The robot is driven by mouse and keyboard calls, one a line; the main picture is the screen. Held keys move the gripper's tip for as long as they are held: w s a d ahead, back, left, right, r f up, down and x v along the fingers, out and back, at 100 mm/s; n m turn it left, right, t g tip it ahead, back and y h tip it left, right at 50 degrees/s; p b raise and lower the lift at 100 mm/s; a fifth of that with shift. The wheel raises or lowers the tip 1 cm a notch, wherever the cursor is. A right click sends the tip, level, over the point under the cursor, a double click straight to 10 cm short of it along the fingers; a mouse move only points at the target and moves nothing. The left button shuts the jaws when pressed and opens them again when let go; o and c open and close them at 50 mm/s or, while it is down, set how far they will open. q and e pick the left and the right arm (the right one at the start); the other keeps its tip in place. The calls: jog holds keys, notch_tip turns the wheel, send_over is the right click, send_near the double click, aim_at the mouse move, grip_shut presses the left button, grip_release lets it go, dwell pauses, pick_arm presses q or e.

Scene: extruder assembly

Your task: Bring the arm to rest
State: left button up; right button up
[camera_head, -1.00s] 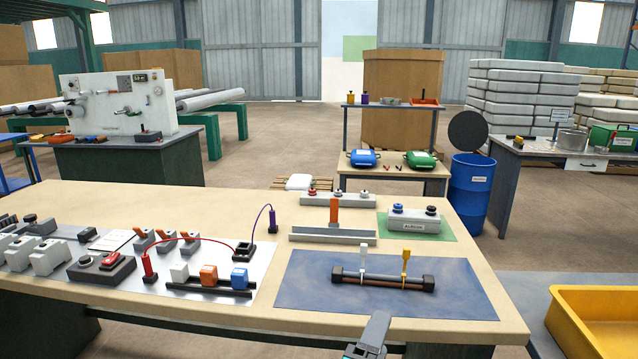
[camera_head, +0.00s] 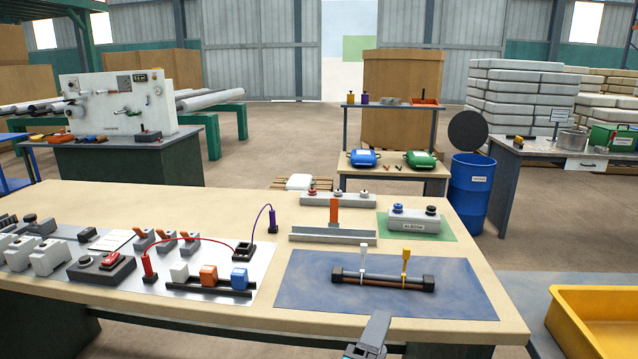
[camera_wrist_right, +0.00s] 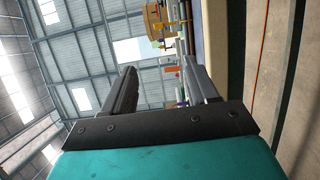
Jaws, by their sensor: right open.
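My right gripper (camera_head: 376,330) shows at the bottom edge of the head view, just in front of the workbench's front edge and below the blue mat. In the right wrist view its two dark fingers (camera_wrist_right: 158,85) stand apart with nothing between them. That view is turned on its side and shows the hall roof and, far off, the bench side. My left gripper is in neither view.
The workbench (camera_head: 130,205) carries a blue mat (camera_head: 450,295) with a dark rod assembly (camera_head: 383,281) and two upright tags. A connector panel (camera_head: 60,293) lies left. A yellow tray (camera_head: 590,335) stands right. A blue drum (camera_head: 470,190) stands behind.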

jog(key=d+f+n+t+h, duration=0.25)
jog(key=d+n, duration=0.35)
jog(key=d, duration=1.2)
jog(key=s+f+m+g+y, duration=0.3)
jog(key=s+f+g+y, duration=0.1)
jog(key=f, duration=0.5)
jog(key=s+f+m+g+y, duration=0.2)
jog(key=s+f+g+y, duration=0.2)
jog(key=f, duration=0.5)
jog(key=s+f+m+y, duration=0.2)
jog(key=s+m+y, duration=0.2)
jog(key=s+m, duration=0.25)
pick_arm(q)
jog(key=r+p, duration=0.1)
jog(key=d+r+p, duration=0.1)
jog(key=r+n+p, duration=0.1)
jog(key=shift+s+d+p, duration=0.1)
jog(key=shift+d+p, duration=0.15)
jog(key=shift+p, duration=0.1)
pick_arm(e)
jog(key=a+r+m, duration=0.2)
jog(key=a+m, duration=0.3)
jog(key=a, duration=0.3)
jog(key=shift+s+a+r, duration=0.2)
jog(key=shift+a+r, duration=0.1)
